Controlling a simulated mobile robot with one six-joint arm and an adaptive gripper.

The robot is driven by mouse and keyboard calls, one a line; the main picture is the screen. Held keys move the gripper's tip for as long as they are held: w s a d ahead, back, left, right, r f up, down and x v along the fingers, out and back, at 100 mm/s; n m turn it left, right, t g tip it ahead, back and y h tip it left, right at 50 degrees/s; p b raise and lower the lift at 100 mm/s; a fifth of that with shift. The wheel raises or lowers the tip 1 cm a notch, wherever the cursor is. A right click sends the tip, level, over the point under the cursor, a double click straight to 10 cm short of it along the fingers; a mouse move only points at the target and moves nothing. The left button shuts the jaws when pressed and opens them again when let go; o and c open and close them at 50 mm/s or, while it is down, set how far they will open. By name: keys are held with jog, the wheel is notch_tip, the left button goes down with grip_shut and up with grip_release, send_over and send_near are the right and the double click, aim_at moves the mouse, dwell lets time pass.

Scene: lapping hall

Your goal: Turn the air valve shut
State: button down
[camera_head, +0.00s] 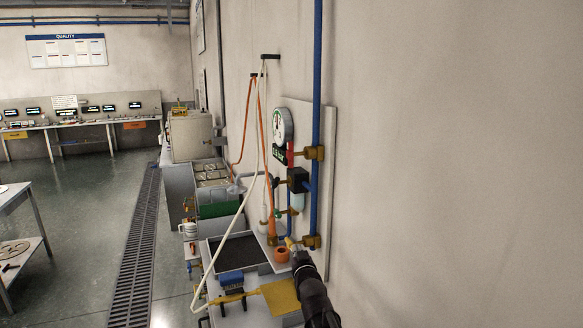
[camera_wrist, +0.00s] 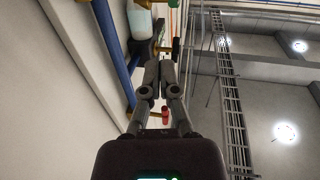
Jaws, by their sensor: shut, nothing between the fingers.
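A blue pipe (camera_head: 317,90) runs down the wall at the right of the head view, with an upper brass fitting (camera_head: 314,153) and a lower brass fitting (camera_head: 311,242). A red part (camera_head: 290,154) stands left of the upper fitting; I cannot tell for sure which part is the air valve's handle. My gripper (camera_head: 296,254) is beside the lower fitting, partly hidden by my own arm. In the wrist view, my gripper (camera_wrist: 167,58) is shut and empty. A small red part (camera_wrist: 165,112) shows behind the fingers; contact cannot be told.
A round gauge (camera_head: 282,125) and a black block (camera_head: 298,180) are mounted by the pipe. Orange and white hoses hang left of them. Below are a dark tray (camera_head: 238,250) and a yellow plate (camera_head: 281,297). The floor left of the drain grate (camera_head: 138,250) is partly clear.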

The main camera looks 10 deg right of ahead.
aim_at(292, 161)
notch_tip(292, 161, up, 16)
jog(key=s+t+p, duration=0.2)
jog(key=t+p, duration=0.1)
jog(key=t, duration=0.5)
jog(key=shift+s+t, duration=0.25)
jog(key=shift+t, duration=0.05)
jog(key=shift+w+r, duration=0.1)
jog(key=shift+r, duration=0.05)
jog(key=shift+w+f+p+x, duration=0.35)
jog(key=shift+p+x, duration=0.85)
jog(key=shift+x, duration=0.9)
jog(key=shift+w+f+p+x, duration=0.3)
jog(key=shift+p+x, duration=0.85)
jog(key=shift+x, duration=0.95)
jog(key=shift+w+f+p+x, duration=0.35)
jog(key=shift+p+x, duration=0.85)
jog(key=shift+x, duration=0.9)
jog(key=shift+d, duration=0.2)
jog(key=shift+w+f+b, duration=0.1)
jog(key=shift+b, duration=0.2)
